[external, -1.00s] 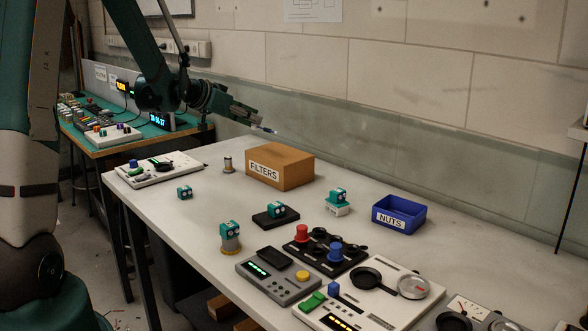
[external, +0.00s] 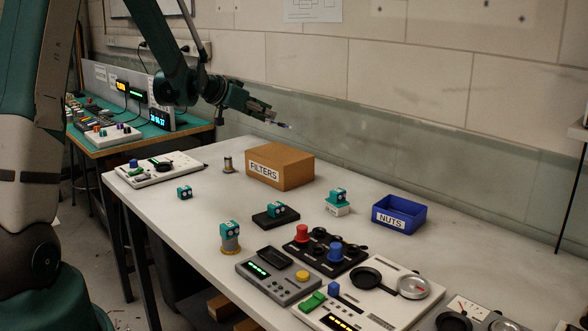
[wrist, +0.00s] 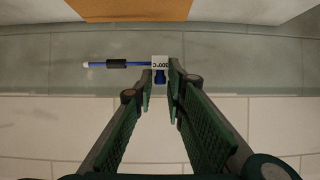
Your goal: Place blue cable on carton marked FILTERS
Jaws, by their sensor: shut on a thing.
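The brown carton marked FILTERS (external: 282,166) stands shut-topped at the back of the bench, near the wall. Its edge also shows at the top of the wrist view (wrist: 128,8). My gripper (external: 272,119) is in the air above the carton, apart from it, pointing right. In the wrist view my gripper (wrist: 160,84) is shut on the blue cable (wrist: 139,64). The cable sticks out left of the fingertips, with a black sleeve, a pale tip and a white printed tag near the fingers. In the external view only a small blue end of it shows (external: 287,126).
A blue bin marked NUTS (external: 400,214) stands right of the carton. Several teal cubes, control panels and a black pedestal (external: 276,217) cover the front and middle. The wall is close behind.

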